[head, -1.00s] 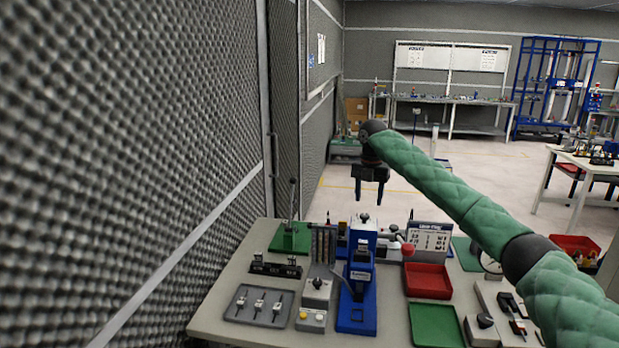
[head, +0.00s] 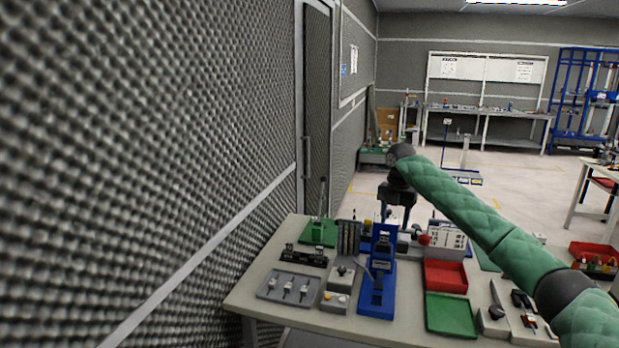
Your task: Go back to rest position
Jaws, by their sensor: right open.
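My right gripper (head: 397,212) hangs pointing down at the end of my green padded right arm, which comes in from the right. It is open and I see nothing between its fingers. In the picture it overlaps the top of the blue press (head: 378,285) on the workbench (head: 262,262); I cannot tell the exact gap between them. My left gripper is not in view.
The bench also carries a grey tray with small parts (head: 289,287), a red tray (head: 446,276), a green tray (head: 451,315) and a green stand (head: 318,233). A grey foam wall (head: 150,150) stands close on the left. Open floor lies beyond the bench.

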